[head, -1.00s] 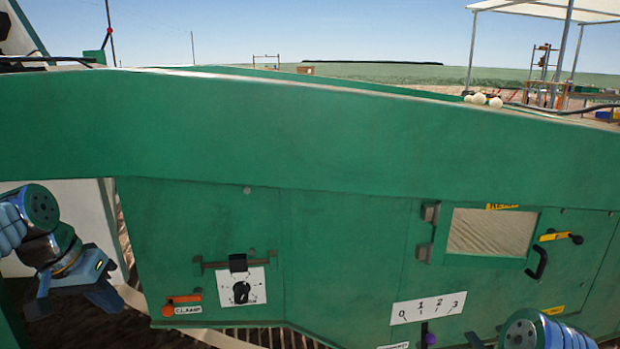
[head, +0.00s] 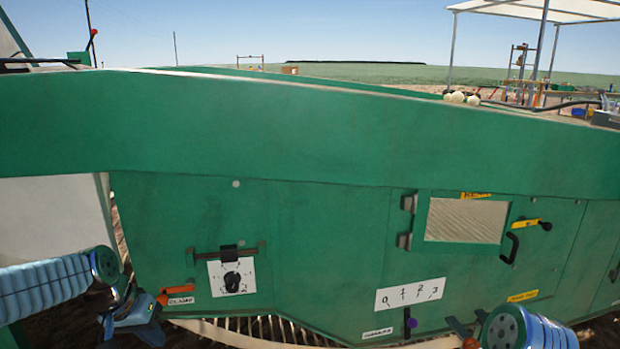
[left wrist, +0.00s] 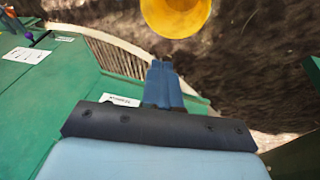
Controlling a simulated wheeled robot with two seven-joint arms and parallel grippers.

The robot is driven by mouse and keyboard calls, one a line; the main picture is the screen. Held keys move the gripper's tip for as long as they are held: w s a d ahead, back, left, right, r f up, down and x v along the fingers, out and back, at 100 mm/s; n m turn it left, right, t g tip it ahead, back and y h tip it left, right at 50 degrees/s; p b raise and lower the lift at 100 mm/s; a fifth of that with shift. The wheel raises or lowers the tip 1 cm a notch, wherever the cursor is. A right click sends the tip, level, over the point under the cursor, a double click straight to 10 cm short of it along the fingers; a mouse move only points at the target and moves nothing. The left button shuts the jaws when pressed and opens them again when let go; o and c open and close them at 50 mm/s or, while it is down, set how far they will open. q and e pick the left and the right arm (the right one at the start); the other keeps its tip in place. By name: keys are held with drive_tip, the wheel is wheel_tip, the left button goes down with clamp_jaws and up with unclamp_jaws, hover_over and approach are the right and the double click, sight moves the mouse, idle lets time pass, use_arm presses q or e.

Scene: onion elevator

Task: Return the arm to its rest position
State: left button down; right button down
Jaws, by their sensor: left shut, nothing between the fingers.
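My left arm (head: 45,287) comes in from the left edge in the head view. My left gripper (head: 150,328) hangs low in front of the green machine's lower left part, just below the orange clamp lever (head: 180,289). Its blue fingers show in the left wrist view (left wrist: 163,72), close together and empty. I cannot tell from the head view how far it is from the machine.
The green machine (head: 300,130) fills the view ahead. Its panel carries a black latch (head: 230,255), a 0-to-3 scale (head: 410,294), a window (head: 466,221) and a black handle (head: 509,248). In the left wrist view a yellow round thing (left wrist: 176,14) is above the fingers, over soil.

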use_arm(q)
drive_tip(key=s+d+f, duration=0.1)
drive_tip(key=d+f, duration=0.3)
drive_tip(key=f, duration=0.3)
drive_tip(key=d+f+g, duration=0.1)
drive_tip(key=d+f, duration=0.2)
drive_tip(key=f, duration=0.4)
drive_tip(key=s+d+f, duration=0.1)
drive_tip(key=d+f, duration=0.3)
drive_tip(key=f, duration=0.3)
drive_tip(key=s+d+f+h, duration=0.1)
drive_tip(key=s+d+f, duration=0.4)
drive_tip(key=s+f, duration=0.2)
drive_tip(key=s+d+f+n+g, duration=0.1)
drive_tip(key=s+d+f, duration=0.4)
drive_tip(key=s, duration=0.3)
drive_tip(key=shift+s+d+f+h, duration=0.15)
drive_tip(key=shift+d+f+h, duration=0.25)
drive_tip(key=shift+f, duration=0.45)
drive_tip(key=shift+d, duration=0.1)
